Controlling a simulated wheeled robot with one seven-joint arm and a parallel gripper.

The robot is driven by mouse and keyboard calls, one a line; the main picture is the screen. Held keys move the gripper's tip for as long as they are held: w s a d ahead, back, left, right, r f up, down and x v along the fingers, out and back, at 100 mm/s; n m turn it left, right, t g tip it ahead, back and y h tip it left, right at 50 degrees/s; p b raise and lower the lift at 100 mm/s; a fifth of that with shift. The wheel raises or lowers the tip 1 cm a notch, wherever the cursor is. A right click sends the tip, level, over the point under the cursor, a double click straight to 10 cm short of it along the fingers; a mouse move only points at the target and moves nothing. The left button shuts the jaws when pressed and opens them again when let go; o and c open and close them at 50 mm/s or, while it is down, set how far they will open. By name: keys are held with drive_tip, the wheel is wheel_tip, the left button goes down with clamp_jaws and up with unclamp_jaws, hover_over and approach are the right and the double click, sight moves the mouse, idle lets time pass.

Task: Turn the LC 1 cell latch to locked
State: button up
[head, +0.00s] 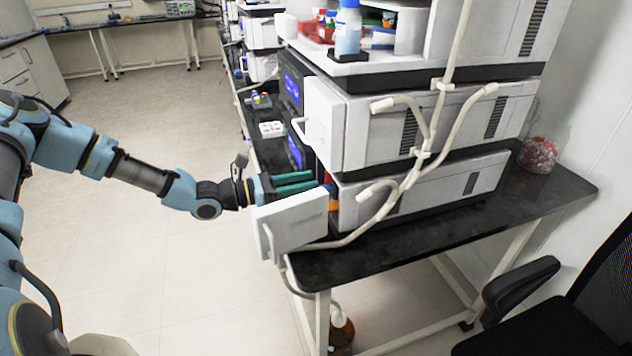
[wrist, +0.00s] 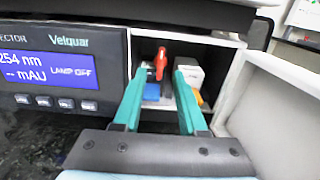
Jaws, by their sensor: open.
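A small red lever (wrist: 160,62), which looks like the cell latch, stands roughly upright inside the open compartment of the detector (wrist: 60,70). Its red also shows in the head view (head: 328,178). No LC 1 label or lock marking is readable. My gripper (wrist: 160,75) is open, with one teal finger on each side of the lever in the picture. The fingertips are at the compartment mouth; I cannot tell whether they touch anything. In the head view my gripper (head: 311,181) reaches in from the left, above the open white door (head: 290,222).
Inside the compartment are a blue part (wrist: 152,92), a white block (wrist: 190,73) and an orange part (wrist: 199,98). The open door (wrist: 265,110) flanks the right side in the wrist view. Pale tubes (head: 415,165) run down the stack's near side. Floor to the left is clear.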

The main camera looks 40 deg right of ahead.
drive_tip(key=b+v, duration=0.1)
drive_tip(key=v, duration=0.6)
drive_tip(key=shift+b, duration=0.3)
drive_tip(key=s+a+f+m+t+y, duration=0.1)
drive_tip(key=a+m+y, duration=0.4)
drive_tip(key=a, duration=0.4)
drive_tip(key=s+a+f+m+y, duration=0.1)
drive_tip(key=a+f+m+y, duration=0.1)
drive_tip(key=a+m+y, duration=0.5)
drive_tip(key=a+r+m+t+y, duration=0.1)
drive_tip(key=a+r+t, duration=0.1)
drive_tip(key=a+r, duration=0.2)
drive_tip(key=w+a+r+m+t+y, duration=0.1)
drive_tip(key=a+r, duration=0.3)
drive_tip(key=a, duration=0.7)
drive_tip(key=w+a+r+m+t+y, duration=0.1)
drive_tip(key=a+r+t, duration=0.3)
drive_tip(key=a, duration=0.4)
drive_tip(key=shift+w+r+y, duration=0.2)
drive_tip(key=shift+w+y, duration=0.05)
drive_tip(key=shift+y, duration=0.55)
